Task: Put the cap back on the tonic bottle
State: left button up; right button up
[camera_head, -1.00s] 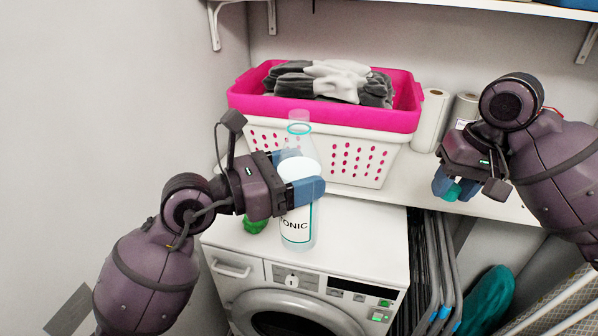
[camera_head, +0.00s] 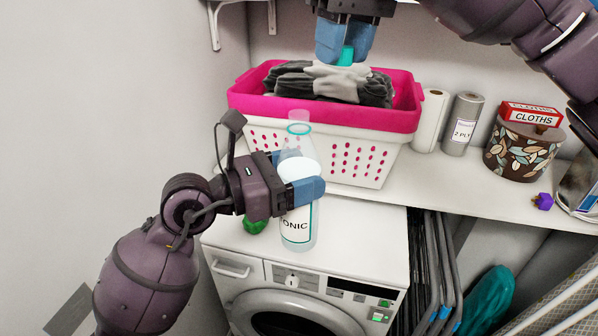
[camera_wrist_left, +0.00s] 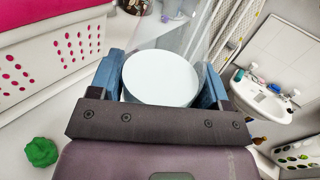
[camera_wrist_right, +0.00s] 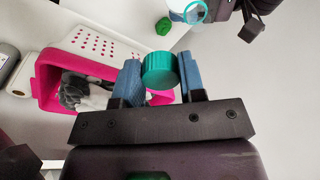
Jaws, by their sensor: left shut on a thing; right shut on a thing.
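The tonic bottle (camera_head: 297,232) is clear with a white label and a teal ring at its open neck. It stands upright on the white washer top. My left gripper (camera_head: 302,190) is shut around its body; in the left wrist view a white round surface (camera_wrist_left: 160,78) of the bottle shows between the fingers. My right gripper (camera_head: 343,45) is shut on the teal cap (camera_head: 346,56). It holds the cap high, above and to the right of the bottle neck, in front of the laundry basket. The cap also shows between the fingers in the right wrist view (camera_wrist_right: 158,70).
A pink and white laundry basket (camera_head: 385,118) with folded cloths stands behind the bottle. A green lump (camera_head: 254,224) lies left of the bottle. Paper rolls (camera_head: 462,122), a patterned pot (camera_head: 521,150) and a purple object (camera_head: 543,201) are on the right shelf.

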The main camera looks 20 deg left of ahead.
aim_at(297, 113)
jog(key=s+a+n, duration=0.2)
jog(key=a, duration=0.1)
jog(key=s+a+n, duration=0.1)
jog(key=shift+s+a+r, duration=0.2)
jog(key=shift+s+r, duration=0.1)
jog(key=shift+s+f+n, duration=0.1)
jog(key=shift+f+n, duration=0.15)
jog(key=shift+n, duration=0.25)
jog(key=shift+s+n, duration=0.1)
jog(key=shift+n, duration=0.2)
jog(key=shift+s+n+t, duration=0.1)
jog(key=shift+n+t, duration=0.2)
jog(key=shift+f, duration=0.1)
jog(key=shift+f, duration=1.9)
